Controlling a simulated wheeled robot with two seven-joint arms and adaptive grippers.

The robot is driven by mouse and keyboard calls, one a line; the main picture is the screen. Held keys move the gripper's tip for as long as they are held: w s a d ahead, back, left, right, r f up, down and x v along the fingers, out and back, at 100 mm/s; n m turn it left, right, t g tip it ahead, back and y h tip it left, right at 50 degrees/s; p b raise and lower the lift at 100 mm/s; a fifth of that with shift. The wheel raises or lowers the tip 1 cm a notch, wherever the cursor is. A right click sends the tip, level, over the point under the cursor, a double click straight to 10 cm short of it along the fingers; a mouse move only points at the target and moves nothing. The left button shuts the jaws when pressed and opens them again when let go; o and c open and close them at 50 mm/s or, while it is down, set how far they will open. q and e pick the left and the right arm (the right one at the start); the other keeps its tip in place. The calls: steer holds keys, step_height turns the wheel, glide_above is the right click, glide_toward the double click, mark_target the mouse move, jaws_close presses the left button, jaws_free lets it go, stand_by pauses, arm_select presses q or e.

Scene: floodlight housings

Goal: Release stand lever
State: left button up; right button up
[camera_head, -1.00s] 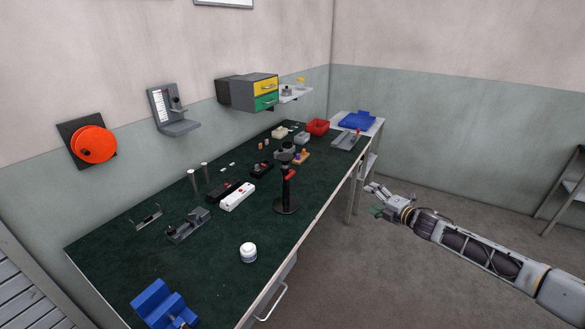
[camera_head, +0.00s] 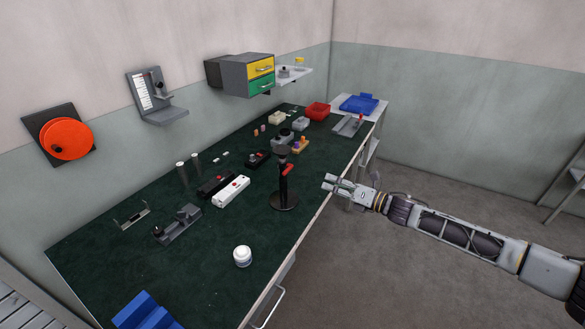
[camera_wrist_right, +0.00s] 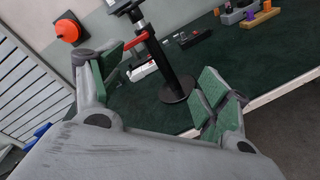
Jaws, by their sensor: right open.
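A black stand (camera_head: 284,186) with a round base stands upright on the green-topped bench. A red lever (camera_head: 287,169) sticks out from its upper post. My right gripper (camera_head: 327,184) is at the bench's front edge, to the right of the stand and apart from it. In the right wrist view, the open gripper (camera_wrist_right: 160,75) has green pads, and the stand's post (camera_wrist_right: 163,60) and red lever (camera_wrist_right: 138,42) show beyond and between its fingers. Nothing is held in it. My left gripper is not in view.
A red bin (camera_head: 317,111) and blue tray (camera_head: 359,103) are at the far end.

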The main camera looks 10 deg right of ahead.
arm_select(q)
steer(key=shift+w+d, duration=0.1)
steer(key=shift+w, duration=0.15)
arm_select(e)
steer(key=shift+s+a+r+n+g+y, duration=0.15)
steer(key=shift+s+a+r+n+y, duration=0.15)
steer(key=shift+n, duration=1.4)
steer(key=shift+s+a+r+n+g+y, duration=0.1)
steer(key=shift+s+a+r+n+y, duration=0.25)
steer(key=shift+n, duration=1.35)
steer(key=shift+s+a+r+n+g+y, duration=0.15)
steer(key=shift+a+r+n+y, duration=0.2)
steer(key=shift+n, duration=1.35)
steer(key=shift+w, duration=0.1)
steer(key=p, duration=0.2)
glide_toward(289, 169)
steer(key=shift+x, duration=1.05)
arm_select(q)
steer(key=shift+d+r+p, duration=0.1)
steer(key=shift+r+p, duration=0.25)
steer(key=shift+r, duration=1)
arm_select(e)
steer(key=shift+x, duration=3.15)
